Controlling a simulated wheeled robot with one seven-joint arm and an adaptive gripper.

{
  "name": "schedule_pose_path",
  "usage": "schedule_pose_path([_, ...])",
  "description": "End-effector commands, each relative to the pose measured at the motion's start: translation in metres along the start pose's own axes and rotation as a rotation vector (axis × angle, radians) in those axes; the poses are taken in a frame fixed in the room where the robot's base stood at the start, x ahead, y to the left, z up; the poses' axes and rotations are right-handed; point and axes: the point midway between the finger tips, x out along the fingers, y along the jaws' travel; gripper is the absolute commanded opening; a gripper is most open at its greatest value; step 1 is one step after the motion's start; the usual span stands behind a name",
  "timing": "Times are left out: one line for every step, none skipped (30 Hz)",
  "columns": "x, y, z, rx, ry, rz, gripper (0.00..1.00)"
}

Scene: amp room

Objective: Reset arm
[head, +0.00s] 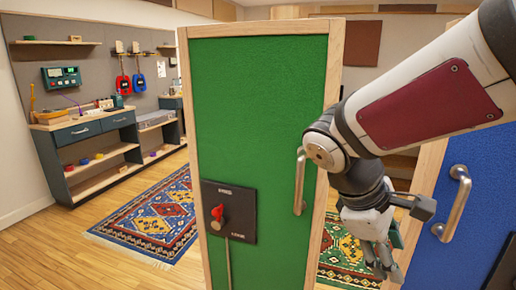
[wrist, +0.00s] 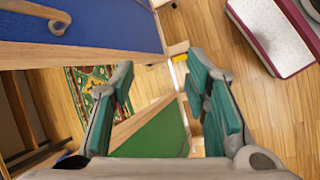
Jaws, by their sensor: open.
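My arm reaches in from the upper right in the head view, with my gripper (head: 384,262) hanging low and pointing down. It is right of the green door panel (head: 255,100) and in front of the gap beside the blue door panel (head: 490,180). In the wrist view my gripper (wrist: 165,95) has its two teal-padded fingers spread wide, with nothing between them but the view of the green panel and floor beyond. The green panel has a metal handle (head: 299,180) near its right edge, just left of my wrist. I see no contact between my gripper and either handle.
The blue panel has a metal handle (head: 456,203). A black plate with a red knob (head: 218,212) is on the green panel. A workbench (head: 85,130) stands at the left wall, beside a patterned rug (head: 155,215). Wooden floor (head: 60,250) lies clear at left.

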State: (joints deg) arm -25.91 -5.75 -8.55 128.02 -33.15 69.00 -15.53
Motion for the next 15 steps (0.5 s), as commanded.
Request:
schedule_pose_path([-0.001,-0.009,0.018,0.080,0.030,-0.045,0.42])
schedule_pose_path([-0.002,-0.016,0.027,0.127,0.048,-0.072,0.42])
schedule_pose_path([-0.003,-0.025,0.038,0.187,0.069,-0.108,0.42])
schedule_pose_path([-0.004,-0.033,0.045,0.233,0.085,-0.135,0.42])
schedule_pose_path([-0.005,-0.040,0.052,0.277,0.102,-0.160,0.42])
schedule_pose_path([-0.007,-0.050,0.061,0.337,0.123,-0.193,0.42])
schedule_pose_path([-0.008,-0.058,0.067,0.381,0.139,-0.218,0.42])
schedule_pose_path([-0.009,-0.066,0.072,0.424,0.154,-0.241,0.42])
schedule_pose_path([-0.011,-0.075,0.078,0.476,0.173,-0.269,0.42])
schedule_pose_path([-0.012,-0.082,0.082,0.512,0.186,-0.289,0.42])
schedule_pose_path([-0.013,-0.088,0.085,0.547,0.199,-0.308,0.42])
schedule_pose_path([-0.014,-0.096,0.088,0.588,0.214,-0.330,0.42])
schedule_pose_path([-0.015,-0.101,0.090,0.617,0.224,-0.344,0.42])
schedule_pose_path([-0.016,-0.107,0.092,0.644,0.234,-0.358,0.42])
schedule_pose_path([-0.017,-0.113,0.094,0.677,0.248,-0.375,0.42])
